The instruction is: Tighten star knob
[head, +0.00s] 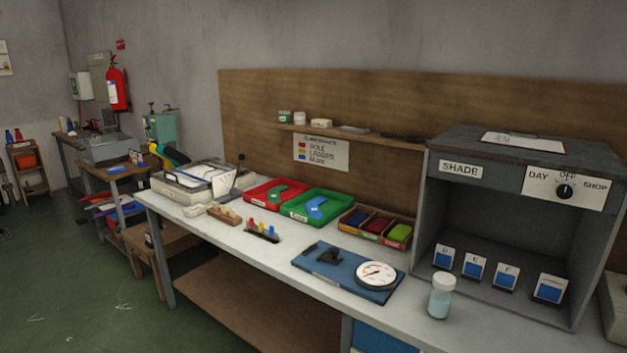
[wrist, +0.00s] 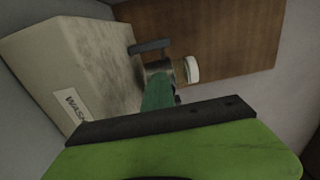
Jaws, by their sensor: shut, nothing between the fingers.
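I cannot clearly make out a star knob in either view. The closest matches in the head view are a small dark round knob (head: 241,157) at the left edge of the wooden backboard and a black object (head: 329,256) on the blue mat. My gripper (wrist: 158,88) shows in the wrist view as green and dark parts and is shut and empty. Beyond it are a dark bar (wrist: 149,47) and a white-capped cylindrical part (wrist: 192,69). It overlaps them in the picture; I cannot tell whether it touches them. My gripper is not visible in the head view.
A beige box labelled WASH (wrist: 75,65) fills the left of the wrist view. The bench (head: 235,243) holds red (head: 262,203) and green (head: 302,222) trays, a dial gauge (head: 376,275), a jar (head: 440,296) and a grey shade booth (head: 480,150). Floor at left is open.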

